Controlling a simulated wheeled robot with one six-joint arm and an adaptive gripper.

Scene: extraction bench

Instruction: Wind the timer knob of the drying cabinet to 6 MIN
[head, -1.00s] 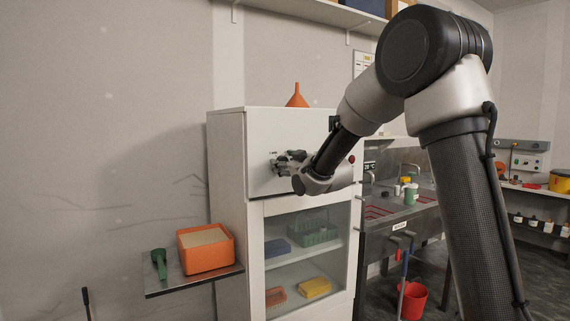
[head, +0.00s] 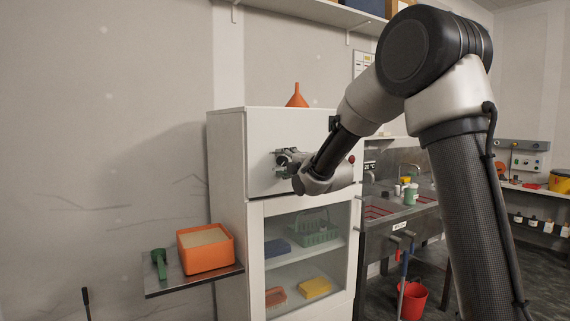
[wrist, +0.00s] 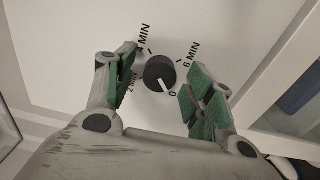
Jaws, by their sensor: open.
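The drying cabinet (head: 228,190) is a tall white unit with a glazed door below a plain upper panel. Its timer knob (wrist: 157,74) is round and black with a white pointer line, which points at the 0 mark. Marks for 2 MIN, 4 MIN and 6 MIN (wrist: 188,55) are printed around it. My gripper (wrist: 161,66) is open, with its green-padded fingers on either side of the knob; gaps show between pads and knob. In the head view my gripper (head: 284,161) is at the upper panel and hides the knob.
An orange funnel (head: 297,96) stands on the cabinet top. A red button (head: 351,159) is right of my gripper. A wall shelf with an orange box (head: 205,252) is at left, and a sink bench (head: 398,217) at right.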

